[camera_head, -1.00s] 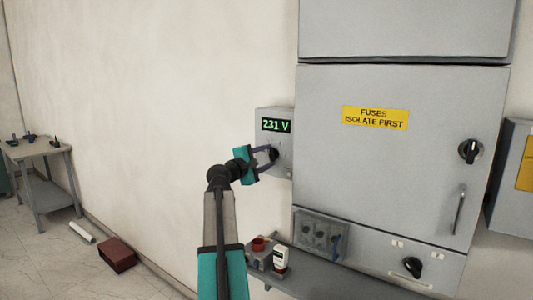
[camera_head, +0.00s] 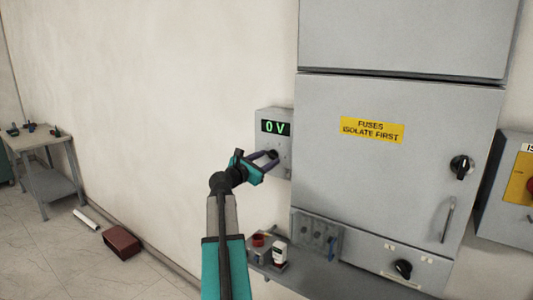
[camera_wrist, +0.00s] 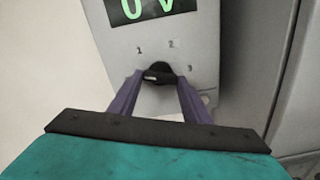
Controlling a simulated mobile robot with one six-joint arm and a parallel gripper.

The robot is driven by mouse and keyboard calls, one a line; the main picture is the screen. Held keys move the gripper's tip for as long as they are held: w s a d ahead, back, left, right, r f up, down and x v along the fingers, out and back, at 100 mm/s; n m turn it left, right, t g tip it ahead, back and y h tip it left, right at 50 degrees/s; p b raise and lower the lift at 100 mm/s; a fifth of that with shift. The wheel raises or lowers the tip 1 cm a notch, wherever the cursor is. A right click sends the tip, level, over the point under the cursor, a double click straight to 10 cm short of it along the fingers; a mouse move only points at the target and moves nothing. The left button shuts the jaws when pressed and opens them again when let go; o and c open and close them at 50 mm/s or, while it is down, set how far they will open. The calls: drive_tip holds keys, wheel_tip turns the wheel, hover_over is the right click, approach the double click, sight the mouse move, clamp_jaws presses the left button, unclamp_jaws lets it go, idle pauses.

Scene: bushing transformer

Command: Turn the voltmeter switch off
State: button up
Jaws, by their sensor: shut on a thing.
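The voltmeter box (camera_head: 284,142) is a grey box on the wall left of the large cabinet, and its green display (camera_head: 275,128) reads 0 V. In the wrist view the black switch knob (camera_wrist: 159,72) sits below the display, with small marks 1, 2 and 3 around it. My gripper (camera_head: 270,157) is at the box with its two purple fingers on either side of the knob, shut on it. In the wrist view my gripper (camera_wrist: 158,90) has one finger at the knob's left and one at its right. The fingers hide part of the knob's lower sides.
The grey cabinet (camera_head: 390,180) stands right beside the box, with a yellow fuse label (camera_head: 372,130), a black rotary handle (camera_head: 461,168) and a lower knob (camera_head: 403,268).

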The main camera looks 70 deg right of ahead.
drive_tip(key=shift+s+f+n+p, duration=0.1)
drive_tip(key=shift+n+p, duration=1)
drive_tip(key=shift+n, duration=0.8)
drive_tip(key=o, duration=1)
drive_tip(key=shift+o, duration=0.2)
drive_tip(key=shift+a, duration=0.2)
drive_tip(key=b+v, duration=0.5)
drive_tip(key=v, duration=0.8)
drive_tip(key=shift+a, duration=0.2)
